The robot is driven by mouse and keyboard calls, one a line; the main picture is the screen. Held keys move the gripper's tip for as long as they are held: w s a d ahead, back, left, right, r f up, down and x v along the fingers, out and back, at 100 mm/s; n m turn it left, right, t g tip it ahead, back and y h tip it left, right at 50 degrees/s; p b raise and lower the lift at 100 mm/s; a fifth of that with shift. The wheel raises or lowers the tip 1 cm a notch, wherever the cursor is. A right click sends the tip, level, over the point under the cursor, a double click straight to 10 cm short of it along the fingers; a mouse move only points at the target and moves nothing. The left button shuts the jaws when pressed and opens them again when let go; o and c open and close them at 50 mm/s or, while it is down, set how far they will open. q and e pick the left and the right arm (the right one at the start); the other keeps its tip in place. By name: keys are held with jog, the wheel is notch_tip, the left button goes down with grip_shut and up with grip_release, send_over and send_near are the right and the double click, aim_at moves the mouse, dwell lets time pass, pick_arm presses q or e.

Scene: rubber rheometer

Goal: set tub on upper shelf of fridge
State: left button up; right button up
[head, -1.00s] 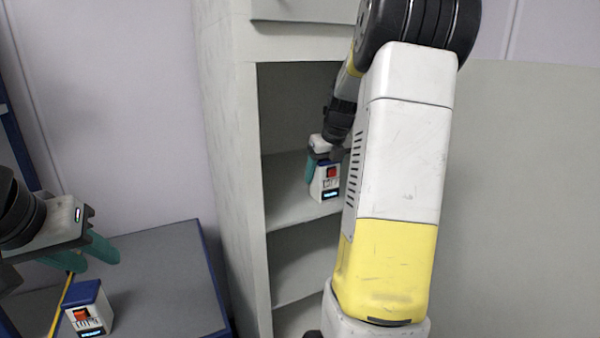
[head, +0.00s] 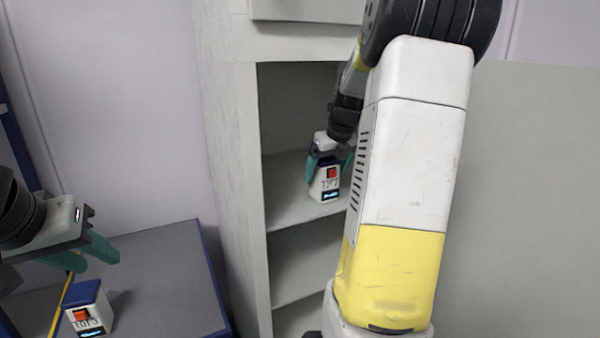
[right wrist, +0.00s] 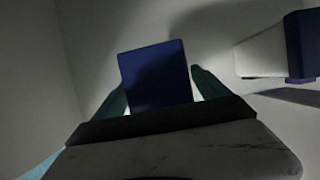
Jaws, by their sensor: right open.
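A white tub (head: 325,186) with a red square and dark lettering stands upright on the upper visible shelf (head: 290,205) of the open cabinet. Its blue lid (right wrist: 155,75) shows in the right wrist view between two teal fingers. My right gripper (head: 330,170) is open around this tub, one finger at each side. My left gripper (head: 92,262) is open and empty above the table, near a similar tub (head: 88,318) with a blue lid and an orange square.
The grey table (head: 165,280) has a blue edge and a yellow strip. The right wrist view shows another white and blue object (right wrist: 270,50) beside the tub. A lower shelf (head: 300,268) looks empty. My right arm hides the cabinet's right side.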

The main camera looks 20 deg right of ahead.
jog(key=s, duration=1)
jog(key=s+a+r+n, duration=0.1)
jog(key=s+a+n, duration=0.3)
jog(key=a+n, duration=0.3)
jog(key=s+a+r+n+t+y, duration=0.1)
jog(key=s+a+n, duration=0.4)
jog(key=n, duration=1.1)
jog(key=s+a+r+n, duration=0.2)
jog(key=s+a+n, duration=0.2)
jog(key=a+n, duration=0.5)
jog(key=shift+s+a+n+t+y, duration=0.3)
jog(key=shift+a+n+y, duration=0.1)
jog(key=shift+n, duration=1.4)
jog(key=shift+r, duration=0.1)
